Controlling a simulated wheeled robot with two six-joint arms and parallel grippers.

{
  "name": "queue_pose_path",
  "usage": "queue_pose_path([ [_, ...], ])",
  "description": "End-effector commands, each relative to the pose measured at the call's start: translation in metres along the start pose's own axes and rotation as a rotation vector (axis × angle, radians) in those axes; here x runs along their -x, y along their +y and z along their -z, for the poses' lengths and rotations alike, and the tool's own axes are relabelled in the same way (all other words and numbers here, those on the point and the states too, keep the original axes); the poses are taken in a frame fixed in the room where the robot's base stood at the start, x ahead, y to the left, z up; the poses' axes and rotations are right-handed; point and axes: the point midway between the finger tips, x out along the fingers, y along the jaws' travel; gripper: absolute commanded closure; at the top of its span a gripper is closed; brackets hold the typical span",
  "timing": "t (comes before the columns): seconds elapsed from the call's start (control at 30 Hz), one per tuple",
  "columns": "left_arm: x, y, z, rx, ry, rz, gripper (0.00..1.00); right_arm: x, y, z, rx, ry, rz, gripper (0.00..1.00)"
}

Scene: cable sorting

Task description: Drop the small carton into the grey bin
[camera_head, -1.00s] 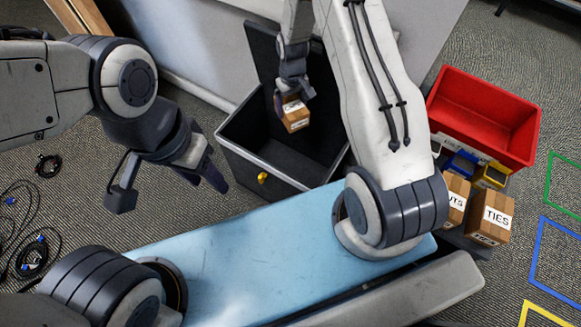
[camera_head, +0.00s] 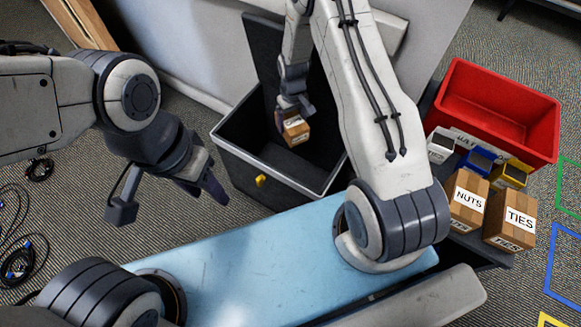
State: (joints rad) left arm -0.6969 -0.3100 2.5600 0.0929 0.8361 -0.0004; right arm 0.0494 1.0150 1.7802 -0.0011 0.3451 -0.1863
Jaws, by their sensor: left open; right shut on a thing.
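The small carton (camera_head: 295,131) is a brown box with a white label whose text I cannot read. My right gripper (camera_head: 292,112) is shut on it and holds it over the open mouth of the grey bin (camera_head: 240,150). The bin has a dark inside, a raised dark lid at the back and a yellow latch on its front. The gripper covers the carton's upper part. My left gripper (camera_head: 172,199) is open and empty, left of the bin and apart from it.
A red bin (camera_head: 500,105) stands at the right. Cartons marked NUTS (camera_head: 466,201) and TIES (camera_head: 511,217) sit before it, near small blue and yellow bins. Black cables (camera_head: 22,250) lie on the carpet at left. Coloured floor outlines are at far right.

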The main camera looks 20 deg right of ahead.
Motion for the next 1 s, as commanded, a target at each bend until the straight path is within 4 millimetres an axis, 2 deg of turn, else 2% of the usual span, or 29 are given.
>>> queue_pose_path([
  [0.13, 0.001, 0.0, 0.0, 0.0, 0.0, 0.0, 0.5, 0.001, 0.0, 0.0, 0.0, 0.001, 0.0, 0.76],
  [0.17, 0.001, 0.0, 0.0, 0.0, 0.0, 0.0, 0.5, 0.001, 0.0, 0.0, 0.0, 0.0, 0.0, 0.01],
  [0.4, 0.001, 0.0, 0.0, 0.0, 0.0, 0.0, 0.5, 0.001, 0.0, 0.0, 0.0, 0.0, 0.0, 0.0],
  [0.53, 0.005, 0.0, 0.0, 0.0, 0.0, 0.0, 0.5, 0.011, 0.0, 0.0, 0.0, 0.001, 0.0, 0.0],
  [0.8, 0.021, 0.002, 0.001, 0.0, 0.0, 0.0, 0.5, 0.064, 0.0, 0.001, 0.0, 0.004, -0.001, 0.0],
  [1.0, 0.028, 0.002, 0.002, 0.0, 0.0, 0.0, 0.5, 0.095, 0.0, 0.0, -0.001, 0.001, 0.0, 0.0],
])
